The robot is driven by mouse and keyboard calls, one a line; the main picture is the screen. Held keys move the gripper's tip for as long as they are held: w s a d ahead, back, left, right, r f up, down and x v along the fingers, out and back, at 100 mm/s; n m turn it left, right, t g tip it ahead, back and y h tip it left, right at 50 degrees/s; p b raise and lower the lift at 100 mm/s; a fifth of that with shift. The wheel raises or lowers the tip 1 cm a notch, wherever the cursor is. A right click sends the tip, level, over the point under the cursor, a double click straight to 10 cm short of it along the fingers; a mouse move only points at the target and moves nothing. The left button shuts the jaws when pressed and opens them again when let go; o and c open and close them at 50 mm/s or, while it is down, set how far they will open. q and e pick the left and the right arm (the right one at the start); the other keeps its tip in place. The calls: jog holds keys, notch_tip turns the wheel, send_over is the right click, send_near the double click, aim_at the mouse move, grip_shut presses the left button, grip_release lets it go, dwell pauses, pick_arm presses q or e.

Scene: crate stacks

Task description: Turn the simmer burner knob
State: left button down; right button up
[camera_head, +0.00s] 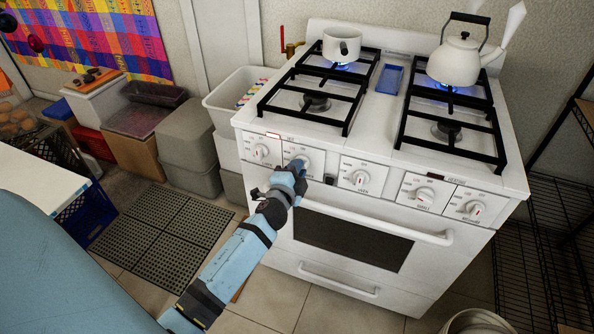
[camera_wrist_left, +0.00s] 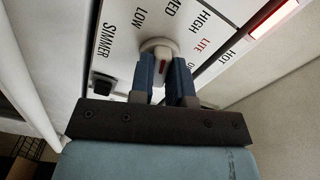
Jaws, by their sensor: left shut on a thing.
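My left gripper (camera_head: 299,170) reaches up to the white stove's front panel, at the second knob from the left. In the left wrist view its two blue fingers (camera_wrist_left: 162,66) are shut on the white round knob (camera_wrist_left: 157,45), one on each side. The knob has a red mark on the side facing the gripper. Printed around it are SIMMER, LOW, MED, HIGH and LITE. In the head view the knob (camera_head: 302,157) is partly hidden by the gripper. My right gripper is not in view.
The white stove (camera_head: 330,230) has other knobs (camera_head: 360,177) beside the held one and an oven handle below. A pot (camera_head: 342,45) and a kettle (camera_head: 458,62) sit over blue flames. Crates (camera_head: 187,140) stand left; a black wire rack (camera_head: 545,240) stands right.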

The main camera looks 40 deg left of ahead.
pick_arm(q)
jog(key=shift+n, duration=0.3)
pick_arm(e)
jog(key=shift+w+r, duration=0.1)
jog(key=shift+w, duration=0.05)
pick_arm(q)
jog(key=c, duration=1.1)
grip_release()
jog(key=shift+s, duration=0.1)
